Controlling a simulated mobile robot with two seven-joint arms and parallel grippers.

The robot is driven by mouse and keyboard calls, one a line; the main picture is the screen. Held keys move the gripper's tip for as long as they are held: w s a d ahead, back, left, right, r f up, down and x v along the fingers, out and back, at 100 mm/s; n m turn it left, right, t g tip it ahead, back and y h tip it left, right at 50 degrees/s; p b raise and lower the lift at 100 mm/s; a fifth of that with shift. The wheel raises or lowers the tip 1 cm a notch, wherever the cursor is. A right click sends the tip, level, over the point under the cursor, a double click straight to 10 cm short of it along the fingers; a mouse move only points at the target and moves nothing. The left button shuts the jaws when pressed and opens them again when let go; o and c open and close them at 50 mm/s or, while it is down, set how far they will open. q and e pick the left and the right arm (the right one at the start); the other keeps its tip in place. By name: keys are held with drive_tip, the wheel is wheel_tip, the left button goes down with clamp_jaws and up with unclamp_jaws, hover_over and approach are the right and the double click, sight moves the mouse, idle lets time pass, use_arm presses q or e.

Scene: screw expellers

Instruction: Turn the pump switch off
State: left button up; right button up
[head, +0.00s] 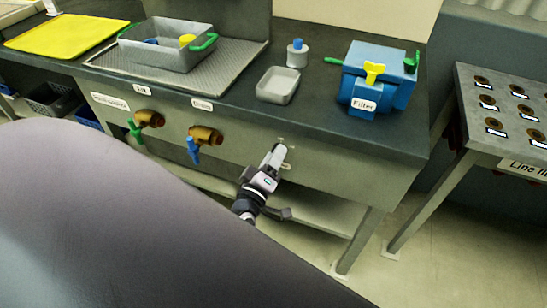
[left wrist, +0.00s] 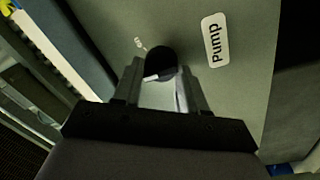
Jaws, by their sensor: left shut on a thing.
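The pump switch is a round black knob (left wrist: 160,58) with a white pointer line on the grey front panel, in the left wrist view. A white label reading "Pump" (left wrist: 215,40) is beside it, and a small white mark (left wrist: 140,43) is close to the knob's rim. My left gripper (left wrist: 160,82) is shut on the knob, one finger on each side. In the head view my left gripper (head: 273,158) is at the bench's front panel and hides the knob. My right gripper is not in view.
On the same panel are a blue-handled tap (head: 194,150) and a green-handled tap (head: 135,130) to the left. Above on the bench are a small grey tray (head: 278,85) and a blue filter box (head: 377,78). A table with round ports (head: 510,110) is at the right.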

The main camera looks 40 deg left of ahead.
use_arm(q)
drive_tip(key=shift+f, duration=0.1)
drive_tip(key=o, duration=0.9)
drive_tip(key=shift+o, duration=0.7)
drive_tip(key=shift+s, duration=0.1)
drive_tip(key=v, duration=0.7)
